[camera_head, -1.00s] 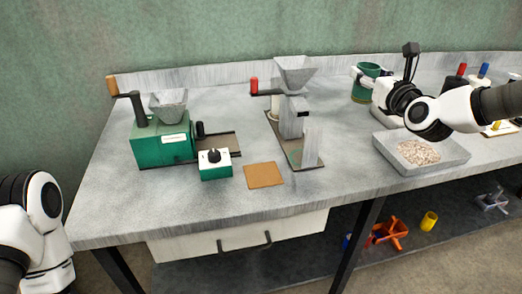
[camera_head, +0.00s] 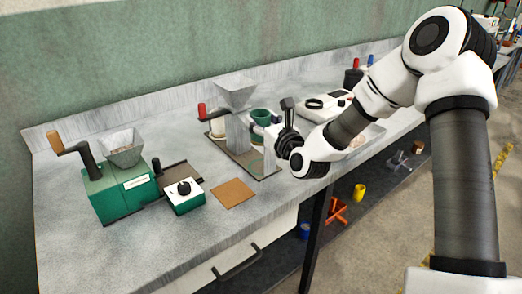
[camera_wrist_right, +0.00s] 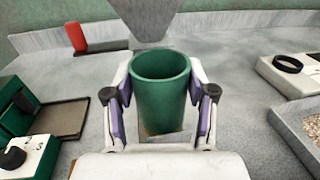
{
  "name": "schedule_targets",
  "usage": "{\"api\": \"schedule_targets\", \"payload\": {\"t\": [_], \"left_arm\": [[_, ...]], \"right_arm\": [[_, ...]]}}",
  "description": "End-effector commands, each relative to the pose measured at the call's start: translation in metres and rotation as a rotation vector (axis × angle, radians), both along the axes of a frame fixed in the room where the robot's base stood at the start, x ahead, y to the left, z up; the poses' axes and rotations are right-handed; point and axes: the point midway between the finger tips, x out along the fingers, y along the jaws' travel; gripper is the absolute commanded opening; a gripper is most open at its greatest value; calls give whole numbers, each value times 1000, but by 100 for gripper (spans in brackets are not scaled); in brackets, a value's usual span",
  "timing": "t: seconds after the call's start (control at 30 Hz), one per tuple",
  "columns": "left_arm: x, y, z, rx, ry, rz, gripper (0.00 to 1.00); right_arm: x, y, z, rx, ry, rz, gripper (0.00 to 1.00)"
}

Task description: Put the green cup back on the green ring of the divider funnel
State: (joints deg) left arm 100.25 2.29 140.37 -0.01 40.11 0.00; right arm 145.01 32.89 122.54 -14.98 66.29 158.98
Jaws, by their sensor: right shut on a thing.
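The green cup (camera_head: 261,116) is held upright between the fingers of my right gripper (camera_head: 266,127). The right wrist view shows the cup (camera_wrist_right: 160,100) close up, with a finger pressed on each side. The divider funnel (camera_head: 236,92) stands just left of the cup, its grey hopper on a grey post. The cup appears raised above the board; the exact gap cannot be told. My left gripper is out of view.
A red-knobbed lever (camera_head: 202,110) sticks out left of the funnel. A green mill (camera_head: 117,190) and small green-and-white box (camera_head: 184,195) stand further left. A brown square (camera_head: 233,192) lies in front. A white scale (camera_head: 325,106) stands to the right.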

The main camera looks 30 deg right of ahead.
Motion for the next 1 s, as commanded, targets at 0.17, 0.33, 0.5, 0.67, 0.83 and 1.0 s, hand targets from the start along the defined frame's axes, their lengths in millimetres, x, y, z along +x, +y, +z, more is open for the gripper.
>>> {"api": "schedule_targets", "payload": {"t": [0.17,0.33,0.5,0.67,0.83,1.0], "left_arm": [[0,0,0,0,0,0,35],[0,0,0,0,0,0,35],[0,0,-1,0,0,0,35],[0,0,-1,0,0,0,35],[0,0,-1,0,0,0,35],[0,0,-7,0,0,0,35]], "right_arm": [[0,0,-34,0,3,0,0],[0,0,-49,-1,1,0,0],[0,0,-80,-3,3,0,0],[0,0,-89,0,-1,0,0],[0,0,-89,0,-1,0,0],[0,0,-93,0,0,0,59]]}}
